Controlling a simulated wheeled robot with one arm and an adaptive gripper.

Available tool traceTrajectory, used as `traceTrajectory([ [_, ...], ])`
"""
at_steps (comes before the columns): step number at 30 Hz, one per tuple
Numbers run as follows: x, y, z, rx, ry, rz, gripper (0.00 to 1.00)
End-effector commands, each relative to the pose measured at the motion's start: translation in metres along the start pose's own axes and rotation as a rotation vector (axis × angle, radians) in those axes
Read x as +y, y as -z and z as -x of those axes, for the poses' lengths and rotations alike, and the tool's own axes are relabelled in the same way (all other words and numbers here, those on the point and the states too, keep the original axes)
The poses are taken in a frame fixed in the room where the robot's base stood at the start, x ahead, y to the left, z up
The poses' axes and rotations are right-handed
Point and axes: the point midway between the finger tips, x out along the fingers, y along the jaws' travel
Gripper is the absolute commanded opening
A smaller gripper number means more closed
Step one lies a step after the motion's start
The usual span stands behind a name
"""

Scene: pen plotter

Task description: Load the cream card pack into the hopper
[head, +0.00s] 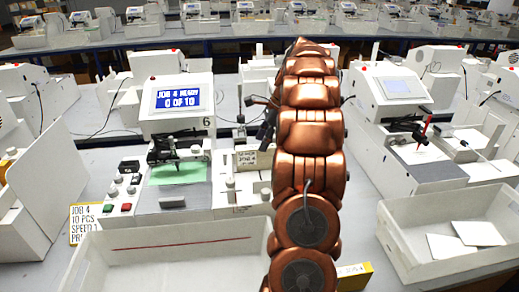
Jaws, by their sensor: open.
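The plotter (177,150) marked 6 stands left of my copper arm, its blue screen (178,97) reading "JOB 4 READY 0 OF 10". A green sheet (178,173) lies under its pen carriage (163,147). At its right side is a white section with posts (232,190) and a small label, perhaps the hopper; my arm covers part of it. A dark part beside the arm appears to be my gripper (268,124), open and mostly hidden behind the arm. I cannot make out what is between its fingers. I cannot identify a cream card pack.
An empty-looking white tray (92,258) with a red line stands in front of the plotter. A white tray (404,262) at right holds white cards (478,233). A yellow box (354,277) lies right of my arm. A job card (83,222) stands at left. Another plotter (385,105) stands at right.

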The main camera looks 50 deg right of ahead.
Motion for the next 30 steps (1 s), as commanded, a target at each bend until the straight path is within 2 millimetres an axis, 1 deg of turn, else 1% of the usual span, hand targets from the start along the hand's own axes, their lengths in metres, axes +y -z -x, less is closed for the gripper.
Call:
traceTrajectory([
  [9,-0.001,0.001,0.033,0.001,0.004,0.001,0.58],
  [19,0.000,0.001,0.060,0.001,0.000,-0.001,0.58],
  [21,0.000,-0.002,0.072,0.001,0.000,0.001,0.58],
  [24,-0.001,-0.001,0.079,0.002,0.003,0.002,0.58],
  [30,0.000,0.000,0.083,0.002,0.001,0.001,0.58],
])
